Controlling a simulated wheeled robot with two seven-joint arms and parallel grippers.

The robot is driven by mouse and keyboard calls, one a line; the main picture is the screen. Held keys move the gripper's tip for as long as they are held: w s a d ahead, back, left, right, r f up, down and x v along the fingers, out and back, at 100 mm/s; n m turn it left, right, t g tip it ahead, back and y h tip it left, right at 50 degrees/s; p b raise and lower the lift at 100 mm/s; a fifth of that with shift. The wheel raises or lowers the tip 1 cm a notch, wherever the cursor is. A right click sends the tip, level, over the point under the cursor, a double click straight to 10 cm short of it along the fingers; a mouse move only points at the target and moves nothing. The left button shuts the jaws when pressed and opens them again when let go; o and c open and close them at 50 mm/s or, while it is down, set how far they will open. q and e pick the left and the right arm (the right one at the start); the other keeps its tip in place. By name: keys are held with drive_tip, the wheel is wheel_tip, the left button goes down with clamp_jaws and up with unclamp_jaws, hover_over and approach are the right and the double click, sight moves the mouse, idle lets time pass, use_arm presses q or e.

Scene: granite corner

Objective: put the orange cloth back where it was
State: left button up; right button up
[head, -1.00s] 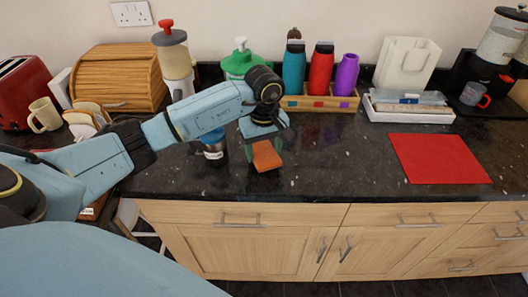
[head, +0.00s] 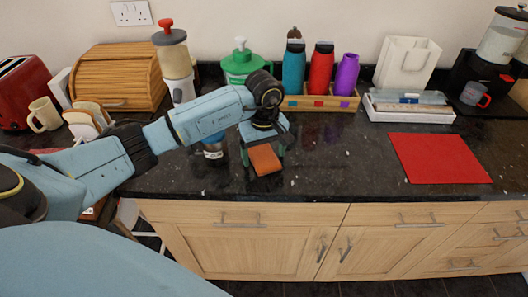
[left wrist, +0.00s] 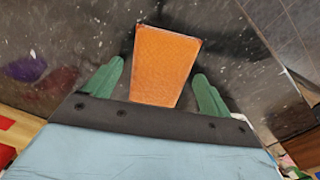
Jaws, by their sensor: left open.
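The orange cloth (head: 265,160) is a small flat folded piece at the front of the dark counter, right of the blue cup. In the left wrist view the cloth (left wrist: 166,62) lies between the two green fingers, with a gap on each side. My left gripper (head: 264,156) points down over the cloth and is open; its fingers also show in the left wrist view (left wrist: 159,72). The gripper body hides the rear part of the cloth. I cannot tell whether the cloth rests fully on the counter. My right gripper is not in view.
A blue cup (head: 213,148) stands close left of the gripper, partly behind my arm. A wooden rack (head: 300,104) with several bottles stands behind. A red mat (head: 438,158) lies at the right. The counter (head: 345,155) between cloth and mat is clear.

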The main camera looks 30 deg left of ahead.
sight(264, 156)
use_arm(q)
wheel_tip(264, 156, up, 12)
drive_tip(key=shift+b, duration=0.3)
drive_tip(key=shift+r, duration=0.1)
idle(1.3)
